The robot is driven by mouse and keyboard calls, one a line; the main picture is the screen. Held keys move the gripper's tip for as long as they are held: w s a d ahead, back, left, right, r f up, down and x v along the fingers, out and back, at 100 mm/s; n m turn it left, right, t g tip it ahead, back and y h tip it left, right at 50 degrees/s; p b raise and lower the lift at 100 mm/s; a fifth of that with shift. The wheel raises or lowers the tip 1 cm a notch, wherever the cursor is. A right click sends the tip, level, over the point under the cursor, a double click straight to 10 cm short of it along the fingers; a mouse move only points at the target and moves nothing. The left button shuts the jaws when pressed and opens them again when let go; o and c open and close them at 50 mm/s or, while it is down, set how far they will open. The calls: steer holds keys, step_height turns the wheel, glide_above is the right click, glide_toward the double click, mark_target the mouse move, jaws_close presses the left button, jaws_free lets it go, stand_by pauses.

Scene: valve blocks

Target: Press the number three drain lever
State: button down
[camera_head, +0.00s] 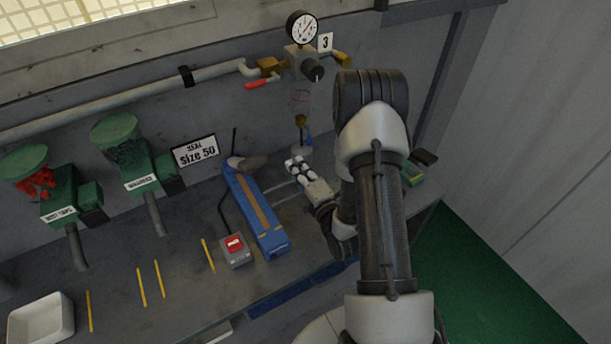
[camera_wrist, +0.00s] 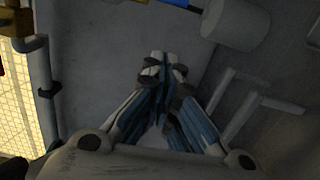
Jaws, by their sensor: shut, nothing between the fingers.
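The number three valve block (camera_head: 301,60) is on the wall under a round gauge (camera_head: 302,27), beside a white "3" label (camera_head: 325,42). It has a red-handled lever (camera_head: 257,84) at left and a dark knob (camera_head: 314,70). A clear bowl hangs below it, with a brass piece (camera_head: 300,120) at its bottom. A small blue part (camera_head: 307,140) shows under that, above a grey cup (camera_head: 304,153). I cannot tell which small part is the drain lever. My gripper (camera_head: 297,165) is shut and empty, just below the cup in the head view; its closed fingertips (camera_wrist: 160,62) show in the wrist view.
A blue tool (camera_head: 250,200) and a red switch box (camera_head: 235,246) lie on the bench left of my gripper. Green grinders (camera_head: 140,160) and a "Size 50" sign (camera_head: 195,151) stand further left. A white tray (camera_head: 42,320) sits at bottom left. A wall pipe (camera_head: 130,95) runs left.

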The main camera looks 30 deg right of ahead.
steer(key=shift+w+d+r, duration=0.1)
steer(key=shift+w+d, duration=1.9)
steer(key=shift+w, duration=0.15)
steer(key=shift+b, duration=0.3)
steer(key=shift+d+f+n+b, duration=0.2)
steer(key=shift+n+b, duration=0.3)
steer(key=shift+b, duration=0.25)
